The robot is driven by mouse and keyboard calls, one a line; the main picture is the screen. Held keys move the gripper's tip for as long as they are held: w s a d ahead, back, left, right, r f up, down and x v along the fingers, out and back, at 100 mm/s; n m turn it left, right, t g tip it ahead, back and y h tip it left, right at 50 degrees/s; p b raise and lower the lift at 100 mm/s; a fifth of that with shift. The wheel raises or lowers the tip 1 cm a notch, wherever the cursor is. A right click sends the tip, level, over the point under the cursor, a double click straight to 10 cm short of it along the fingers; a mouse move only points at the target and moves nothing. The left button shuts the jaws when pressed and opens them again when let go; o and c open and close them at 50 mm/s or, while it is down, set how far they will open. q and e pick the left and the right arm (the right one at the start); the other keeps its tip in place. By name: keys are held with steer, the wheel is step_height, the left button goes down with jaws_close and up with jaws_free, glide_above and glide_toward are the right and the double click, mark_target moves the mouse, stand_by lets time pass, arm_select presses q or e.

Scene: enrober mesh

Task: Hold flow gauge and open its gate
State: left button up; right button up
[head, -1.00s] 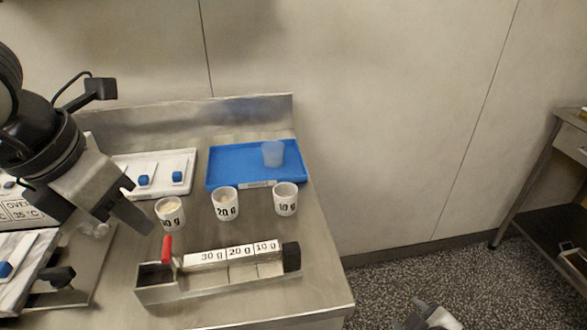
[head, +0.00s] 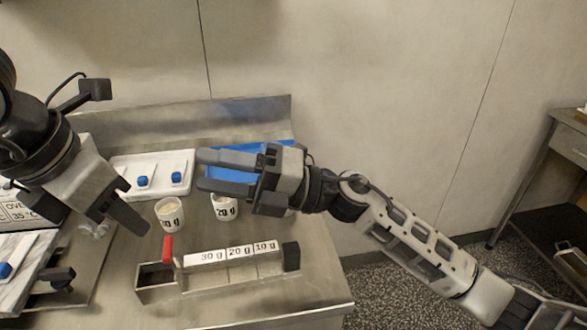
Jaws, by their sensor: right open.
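The flow gauge (head: 217,291) is a long metal trough on the steel table, with labels 30 g, 20 g and 10 g along its top. A red upright tab (head: 168,250), which looks like its gate, stands near the left end, and a black block (head: 291,256) is at the right end. My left gripper (head: 136,208) is open and empty, above and left of the red tab. My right gripper (head: 199,171) is open and empty, pointing left above the cups, behind the gauge and not touching it.
A 30 g cup (head: 168,222) and a 20 g cup (head: 224,213) stand behind the gauge. My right arm hides the 10 g cup and most of the blue tray (head: 222,146). A white tray (head: 158,163) with blue pieces stands behind. The table ends right of the gauge.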

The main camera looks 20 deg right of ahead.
steer(key=s+a+n+g+h, duration=0.3)
steer(key=s+a+n+g, duration=0.1)
steer(key=n+g, duration=0.4)
steer(key=n+t+h, duration=0.3)
steer(key=n+h, duration=0.6)
steer(key=h, duration=0.8)
glide_above(293, 246)
step_height(293, 246, down, 16)
steer(key=shift+f, duration=0.1)
